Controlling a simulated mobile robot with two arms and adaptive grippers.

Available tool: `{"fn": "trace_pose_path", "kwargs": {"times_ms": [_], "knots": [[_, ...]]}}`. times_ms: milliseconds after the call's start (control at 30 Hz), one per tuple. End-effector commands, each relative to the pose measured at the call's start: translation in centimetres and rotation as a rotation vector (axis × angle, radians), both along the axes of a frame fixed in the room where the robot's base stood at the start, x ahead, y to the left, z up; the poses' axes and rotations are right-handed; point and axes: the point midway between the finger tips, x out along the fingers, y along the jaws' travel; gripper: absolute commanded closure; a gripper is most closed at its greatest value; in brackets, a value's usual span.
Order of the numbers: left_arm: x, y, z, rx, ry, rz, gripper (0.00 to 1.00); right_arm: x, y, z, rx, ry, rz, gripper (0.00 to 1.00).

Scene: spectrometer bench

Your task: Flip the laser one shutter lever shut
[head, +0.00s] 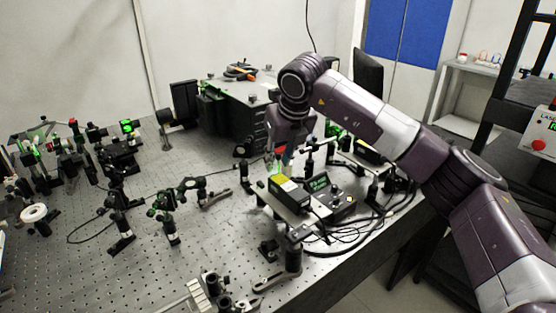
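My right arm reaches in from the right, and my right gripper (281,160) points down over the optical table, just behind and above a black laser box (290,193) with a yellow label. The fingers are small and dark here, and I cannot tell whether they are open or shut, or whether they touch anything. The laser box sits on a raised plate near the table's right side. I cannot make out a shutter lever; the gripper covers part of the area behind the box. I cannot read which laser this is. My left gripper is not in view.
A black controller with a green display (318,183) stands right of the laser box, with loose cables in front. A large dark instrument (237,120) stands behind. Posts and optics (170,205) crowd the left. The perforated table (150,275) is clearer at front left.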

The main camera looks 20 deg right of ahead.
Motion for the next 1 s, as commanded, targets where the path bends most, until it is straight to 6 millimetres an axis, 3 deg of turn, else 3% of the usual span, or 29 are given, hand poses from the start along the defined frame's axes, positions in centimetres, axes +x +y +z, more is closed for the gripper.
{"fn": "trace_pose_path", "kwargs": {"times_ms": [533, 700, 1000], "knots": [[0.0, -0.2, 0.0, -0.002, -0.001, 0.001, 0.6, -4.1, -0.5, 9.2, 0.0, -0.005, 0.001, 0.74], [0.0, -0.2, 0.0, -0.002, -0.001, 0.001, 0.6, -4.8, -0.5, 10.5, 0.0, -0.003, 0.0, 0.74], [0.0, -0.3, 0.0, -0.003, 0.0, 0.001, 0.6, -4.9, -0.5, 10.7, 0.001, -0.003, 0.0, 0.74]]}}
